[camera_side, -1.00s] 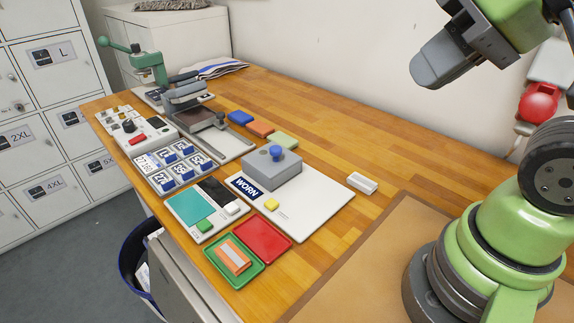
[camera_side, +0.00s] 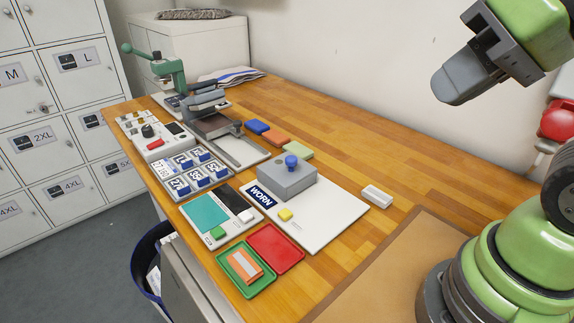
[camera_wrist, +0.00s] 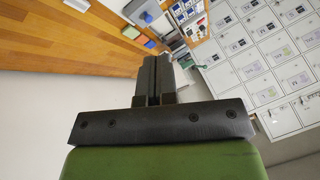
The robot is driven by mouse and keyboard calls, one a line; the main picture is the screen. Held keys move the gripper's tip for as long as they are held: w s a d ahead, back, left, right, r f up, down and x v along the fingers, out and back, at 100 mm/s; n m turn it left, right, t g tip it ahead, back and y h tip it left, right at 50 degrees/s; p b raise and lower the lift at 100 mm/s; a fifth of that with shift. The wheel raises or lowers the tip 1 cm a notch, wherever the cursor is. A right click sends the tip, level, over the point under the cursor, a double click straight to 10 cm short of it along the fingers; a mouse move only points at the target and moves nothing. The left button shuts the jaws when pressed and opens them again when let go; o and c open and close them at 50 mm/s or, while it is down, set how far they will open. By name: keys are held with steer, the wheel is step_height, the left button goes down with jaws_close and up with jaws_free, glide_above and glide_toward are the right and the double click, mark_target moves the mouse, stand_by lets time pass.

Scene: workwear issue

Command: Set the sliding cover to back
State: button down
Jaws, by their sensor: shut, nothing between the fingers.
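A grey block with a blue knob (camera_side: 291,161), which looks like the sliding cover (camera_side: 283,184), sits on a white board (camera_side: 335,219) toward its far left part. A dark label reading WORN (camera_side: 259,197) and a small yellow square (camera_side: 285,214) are on the board in front of the block. What lies under the block is hidden. In the wrist view the grey block (camera_wrist: 135,8) shows partly at the top edge. My gripper (camera_side: 449,91) is shut and empty, high above the bench and well to the right of the block. Its closed fingers also show in the wrist view (camera_wrist: 156,68).
A small white block (camera_side: 377,196) lies right of the board. Blue, orange and green pads (camera_side: 298,149) lie behind it. A red tray (camera_side: 275,249) and green tray (camera_side: 232,278) stand in front. A green-handled press (camera_side: 170,72) stands far left. The right rear bench is clear.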

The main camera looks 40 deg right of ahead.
steer(key=c, duration=1.3)
jaws_free()
steer(key=shift+w+r, duration=0.15)
steer(key=shift+w, duration=0.05)
steer(key=o, duration=0.4)
steer(key=shift+m+g, duration=0.4)
steer(key=shift+g, duration=0.3)
steer(key=w, duration=0.2)
steer(key=w+r, duration=0.1)
steer(key=w, duration=0.2)
steer(key=shift+w+d+r, duration=0.2)
steer(key=shift+w+r, duration=0.1)
steer(key=shift+r, duration=0.05)
steer(key=shift+o, duration=0.2)
steer(key=m+g+h, duration=0.2)
steer(key=m+g, duration=0.2)
steer(key=g, duration=0.2)
glide_above(291, 158)
step_height(291, 158, down, 16)
step_height(291, 158, down, 10)
steer(key=shift+f, duration=0.25)
